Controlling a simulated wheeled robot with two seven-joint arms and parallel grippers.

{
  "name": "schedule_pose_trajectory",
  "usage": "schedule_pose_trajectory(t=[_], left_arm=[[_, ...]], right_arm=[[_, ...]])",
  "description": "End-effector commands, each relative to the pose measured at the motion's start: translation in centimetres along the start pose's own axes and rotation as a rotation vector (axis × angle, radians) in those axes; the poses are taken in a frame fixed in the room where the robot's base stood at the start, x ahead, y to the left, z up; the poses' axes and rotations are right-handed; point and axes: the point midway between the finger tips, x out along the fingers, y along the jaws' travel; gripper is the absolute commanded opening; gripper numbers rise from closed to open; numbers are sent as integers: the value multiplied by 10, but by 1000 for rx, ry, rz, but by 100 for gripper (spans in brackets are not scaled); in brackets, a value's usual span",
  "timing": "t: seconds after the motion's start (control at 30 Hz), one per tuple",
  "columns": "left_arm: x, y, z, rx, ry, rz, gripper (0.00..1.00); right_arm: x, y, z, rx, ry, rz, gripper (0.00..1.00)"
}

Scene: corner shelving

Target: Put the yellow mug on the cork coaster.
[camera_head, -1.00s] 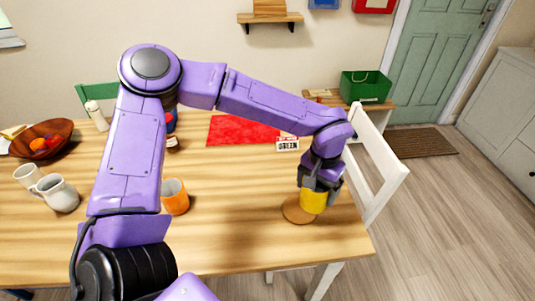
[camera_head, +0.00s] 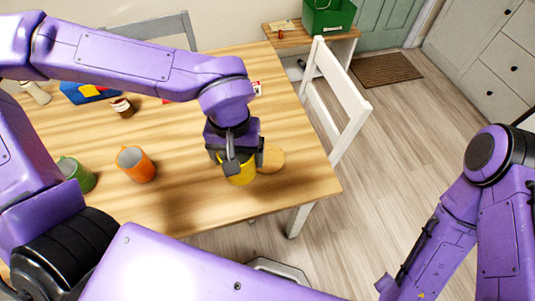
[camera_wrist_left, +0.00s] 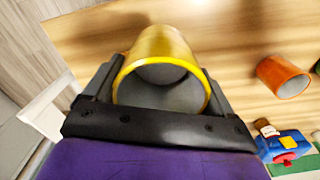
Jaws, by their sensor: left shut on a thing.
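The yellow mug (camera_head: 243,174) is between the fingers of my left gripper (camera_head: 236,164), which is shut on it. In the left wrist view the mug (camera_wrist_left: 160,45) shows its grey inside and open rim between the two fingers. The round cork coaster (camera_head: 272,159) lies on the table near its right edge. In the head view the mug is just left of the coaster and overlaps its left side; I cannot tell whether they touch.
An orange mug (camera_head: 136,164) and a green mug (camera_head: 77,174) stand left on the wooden table (camera_head: 200,200). A dark jar (camera_head: 122,107) stands behind them. A white chair (camera_head: 336,95) is close to the table's right edge. Bare table lies between the orange mug and my gripper.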

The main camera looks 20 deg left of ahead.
Motion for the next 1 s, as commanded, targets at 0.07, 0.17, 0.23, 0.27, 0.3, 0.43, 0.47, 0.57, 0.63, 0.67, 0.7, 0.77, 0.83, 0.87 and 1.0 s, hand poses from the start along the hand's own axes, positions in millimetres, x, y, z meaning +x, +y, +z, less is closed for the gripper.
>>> schedule_pose_trajectory(t=[0.07, 0.17, 0.23, 0.27, 0.3, 0.43, 0.47, 0.57, 0.63, 0.67, 0.7, 0.77, 0.83, 0.87, 1.0], left_arm=[[-3, -1, 8, -12, 4, -2, 40], [-1, 1, 6, -20, 5, -4, 40], [4, 5, -3, -21, 4, -5, 40], [7, 7, -8, -20, 4, -6, 40], [11, 10, -16, -20, 4, -5, 40], [23, 22, -43, -20, 3, -6, 40], [27, 25, -50, -19, 5, -6, 40], [38, 35, -75, -19, 4, -6, 40], [56, 40, -85, -18, 2, -7, 40], [62, 42, -90, -17, 3, -6, 40], [69, 44, -95, -17, 3, -6, 40], [77, 47, -102, -17, 5, -5, 40], [84, 49, -107, -18, 4, -4, 40], [85, 49, -109, -18, 5, -4, 40], [96, 53, -117, -18, 5, -4, 40]], right_arm=[[-2, 0, -1, 0, 0, 0, 39], [-2, 0, -1, 0, 0, 0, 39], [-2, 0, -1, 0, 0, 0, 39], [-2, 0, -1, 0, 0, 0, 39], [-2, 0, -1, 0, 0, 0, 39], [-4, 0, -2, 0, 1, 0, 39], [-5, 0, -2, 0, 1, 0, 39], [-8, 0, -4, 0, 1, 0, 39], [-7, 0, -3, 0, 1, 0, 39], [-7, 0, -3, 0, 0, 0, 39], [-8, 1, -4, 0, 1, 0, 39], [-8, 1, -4, 0, 0, 0, 39], [-9, 1, -4, 0, 0, 0, 39], [-9, 1, -4, 0, 0, 0, 39], [-10, 1, -4, 0, 1, 0, 39]])
